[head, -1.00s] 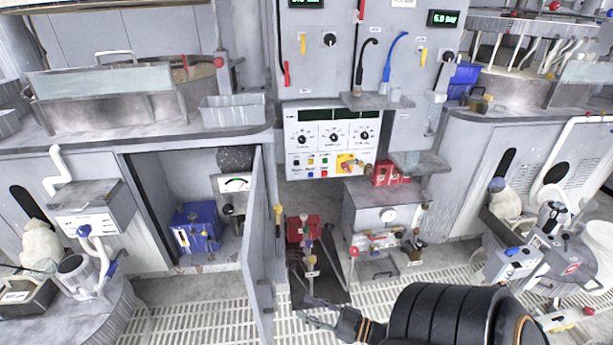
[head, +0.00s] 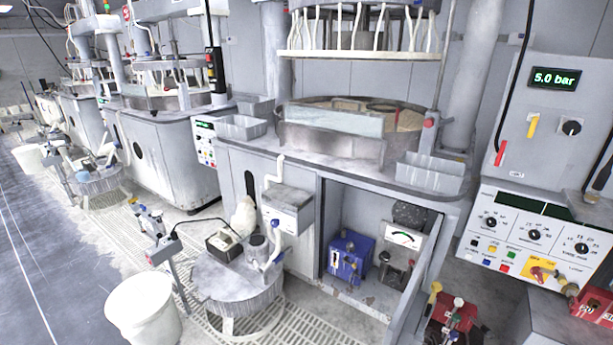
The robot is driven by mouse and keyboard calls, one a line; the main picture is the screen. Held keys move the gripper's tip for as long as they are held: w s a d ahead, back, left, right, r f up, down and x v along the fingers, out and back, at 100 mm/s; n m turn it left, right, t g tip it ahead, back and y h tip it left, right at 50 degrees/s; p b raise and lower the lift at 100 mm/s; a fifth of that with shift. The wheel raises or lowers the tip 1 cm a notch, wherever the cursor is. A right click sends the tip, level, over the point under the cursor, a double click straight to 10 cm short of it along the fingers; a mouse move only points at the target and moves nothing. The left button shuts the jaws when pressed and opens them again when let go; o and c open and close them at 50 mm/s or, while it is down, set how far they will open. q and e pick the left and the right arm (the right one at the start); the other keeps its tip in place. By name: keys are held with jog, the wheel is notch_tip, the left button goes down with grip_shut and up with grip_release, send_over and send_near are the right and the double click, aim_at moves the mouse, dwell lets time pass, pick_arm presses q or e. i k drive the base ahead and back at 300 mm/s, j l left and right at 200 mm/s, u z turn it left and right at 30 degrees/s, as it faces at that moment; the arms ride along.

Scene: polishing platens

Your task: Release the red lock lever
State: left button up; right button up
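Neither gripper shows in the head view. A small red lever-like handle (head: 499,153) hangs at the lower left of the right-hand control panel (head: 550,110), at the end of a black line. A red knob (head: 429,123) tops a post beside the large round polishing platen (head: 350,130). I cannot tell which of these, if either, is the red lock lever. Red fittings (head: 455,313) also show on the floor at the bottom right, partly cut off by the frame edge.
An open cabinet (head: 365,200) holds a blue box (head: 350,258), its door (head: 420,275) swung out. A round low stand (head: 240,285) and a white bucket (head: 143,312) stand before the machines. The dark floor (head: 50,255) at left is clear.

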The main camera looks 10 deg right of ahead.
aim_at(411, 262)
jog(key=k+l+z, duration=0.1)
jog(key=l+z, duration=0.55)
jog(key=z, duration=0.15)
